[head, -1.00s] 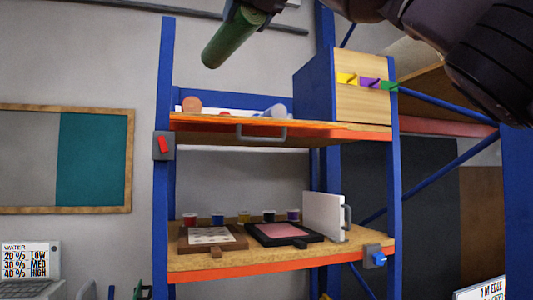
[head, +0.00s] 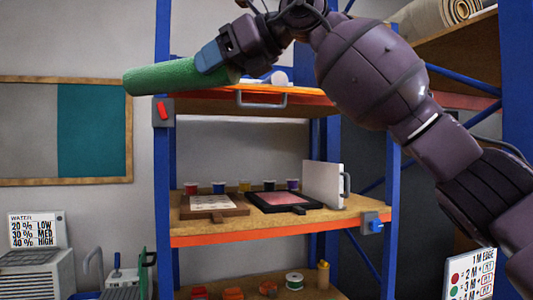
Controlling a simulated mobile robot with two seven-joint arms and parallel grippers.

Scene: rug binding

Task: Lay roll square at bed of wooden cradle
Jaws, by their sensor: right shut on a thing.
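A green roll (head: 160,78) lies nearly level in front of the shelf rack's upper left, held in the air. My right gripper (head: 210,58) is shut on the roll near its right end, with its blue fingertip over the roll's top. The roll's left end sticks out freely past the blue post. My right arm comes in from the right and covers part of the top shelf. My left gripper is out of view. I cannot make out a wooden cradle in the head view.
A blue rack holds an orange-edged upper shelf (head: 200,104) and a middle shelf (head: 270,229) with flat framed trays, several small pots and a white panel (head: 322,184). A beige roll (head: 440,18) lies on a high shelf at right. Left, a framed board (head: 92,132) hangs on the wall.

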